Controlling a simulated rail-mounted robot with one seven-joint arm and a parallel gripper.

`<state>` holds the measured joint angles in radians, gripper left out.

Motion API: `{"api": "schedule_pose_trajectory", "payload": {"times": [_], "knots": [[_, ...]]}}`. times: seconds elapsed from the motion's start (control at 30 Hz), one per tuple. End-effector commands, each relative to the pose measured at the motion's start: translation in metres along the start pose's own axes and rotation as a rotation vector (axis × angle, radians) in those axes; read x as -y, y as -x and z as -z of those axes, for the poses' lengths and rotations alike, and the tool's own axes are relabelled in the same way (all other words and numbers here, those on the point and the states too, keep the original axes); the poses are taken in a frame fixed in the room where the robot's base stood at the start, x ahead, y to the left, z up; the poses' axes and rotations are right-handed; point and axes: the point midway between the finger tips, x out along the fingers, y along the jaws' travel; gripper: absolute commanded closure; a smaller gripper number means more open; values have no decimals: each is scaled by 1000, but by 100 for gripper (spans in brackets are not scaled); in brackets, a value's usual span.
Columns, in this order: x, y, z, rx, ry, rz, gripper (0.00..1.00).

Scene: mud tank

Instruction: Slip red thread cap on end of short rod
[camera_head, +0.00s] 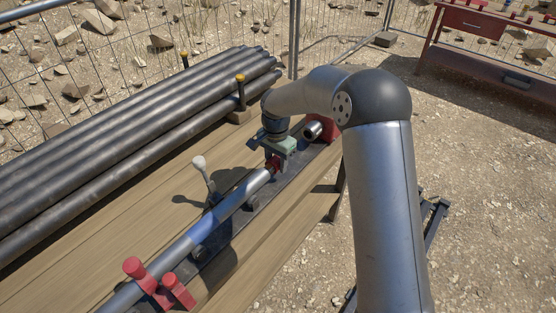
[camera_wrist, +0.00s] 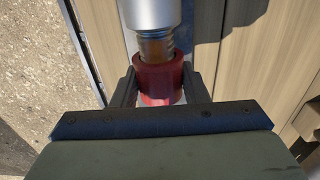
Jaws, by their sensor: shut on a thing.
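The red thread cap (camera_wrist: 160,80) is between the two fingers of my gripper (camera_wrist: 157,90), which is shut on it. In the wrist view the threaded end of the short rod (camera_wrist: 151,17) points at the cap's open mouth. The thread tip looks level with the cap's rim or just inside it; I cannot tell how deep. In the head view the rod (camera_head: 190,240) lies along a dark rail on the wooden bench, and my gripper (camera_head: 273,160) is at its far end. The cap shows there only as a small red patch, mostly hidden.
Red clamp posts (camera_head: 150,280) stand at the rod's near end. A lever with a pale knob (camera_head: 200,165) rises beside the rod. Long dark pipes (camera_head: 120,120) lie at left. A red block (camera_head: 327,129) and a short tube end (camera_head: 312,130) are just beyond my gripper.

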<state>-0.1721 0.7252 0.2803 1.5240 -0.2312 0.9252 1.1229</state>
Motion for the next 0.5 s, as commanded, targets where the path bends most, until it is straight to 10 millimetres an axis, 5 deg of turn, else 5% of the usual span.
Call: {"api": "schedule_pose_trajectory", "payload": {"times": [0.4, 0.43, 0.5], "knots": [[0, 0, -12, -1, -1, 1, 74], [0, 0, -12, -1, -1, 1, 57], [0, 0, -12, -1, -1, 1, 37]]}}
